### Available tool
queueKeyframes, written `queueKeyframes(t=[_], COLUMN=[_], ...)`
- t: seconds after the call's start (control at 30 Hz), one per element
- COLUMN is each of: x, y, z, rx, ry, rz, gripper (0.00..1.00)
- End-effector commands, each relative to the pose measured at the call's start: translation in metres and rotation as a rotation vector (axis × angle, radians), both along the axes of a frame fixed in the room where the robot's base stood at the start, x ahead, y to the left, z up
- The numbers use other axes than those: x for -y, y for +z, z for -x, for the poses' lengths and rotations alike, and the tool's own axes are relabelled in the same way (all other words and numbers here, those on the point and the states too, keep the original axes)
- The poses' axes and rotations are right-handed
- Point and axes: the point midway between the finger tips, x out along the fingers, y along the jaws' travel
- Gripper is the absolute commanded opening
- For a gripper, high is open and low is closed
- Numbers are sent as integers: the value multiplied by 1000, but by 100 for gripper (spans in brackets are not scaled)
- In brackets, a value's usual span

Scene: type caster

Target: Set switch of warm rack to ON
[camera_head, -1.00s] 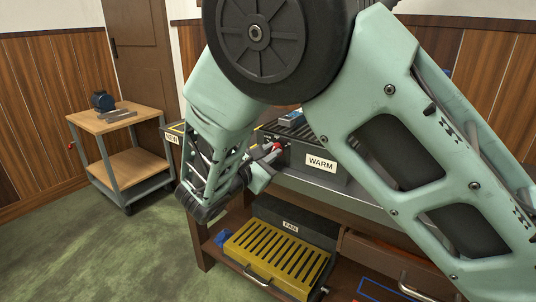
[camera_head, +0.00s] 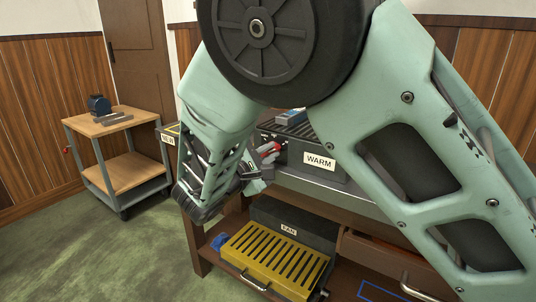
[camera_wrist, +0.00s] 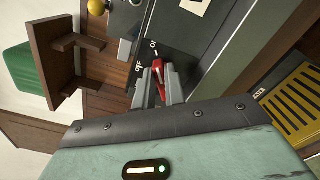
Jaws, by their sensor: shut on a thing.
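The warm rack (camera_head: 300,158) is a dark box with a WARM label on its front, on the bench top. Its red switch (camera_wrist: 159,70) shows in the wrist view between my fingertips, beside white ON and OFF marks. The red tip lies near the ON mark, but I cannot tell the setting for sure. My gripper (camera_wrist: 161,82) is shut on the red switch. In the head view, my gripper (camera_head: 262,163) is at the left end of the rack's front, with a bit of red showing. My fingers hide the lower part of the switch.
A yellow slotted rack (camera_head: 270,262) and a dark box labelled FAN (camera_head: 290,228) are on the shelf below. A drawer (camera_head: 385,262) is at the right. A wooden cart (camera_head: 118,165) stands left, with open green floor (camera_head: 110,250) before it.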

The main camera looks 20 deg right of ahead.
Motion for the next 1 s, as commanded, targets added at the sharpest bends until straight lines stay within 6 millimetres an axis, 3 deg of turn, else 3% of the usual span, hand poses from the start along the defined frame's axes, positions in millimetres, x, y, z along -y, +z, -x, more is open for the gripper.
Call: queueKeyframes(t=[0.3, 0.33, 0.4, 0.77, 1.0], x=[-1, -1, -1, -5, -39], y=[-2, -2, -2, 0, 1], z=[1, 1, 1, 3, 27], rx=[-2, -2, -1, 0, -1], ry=[3, 3, 2, 2, 7], rz=[-4, -4, -4, -2, -2], gripper=[0, 20, 34, 34, 34])
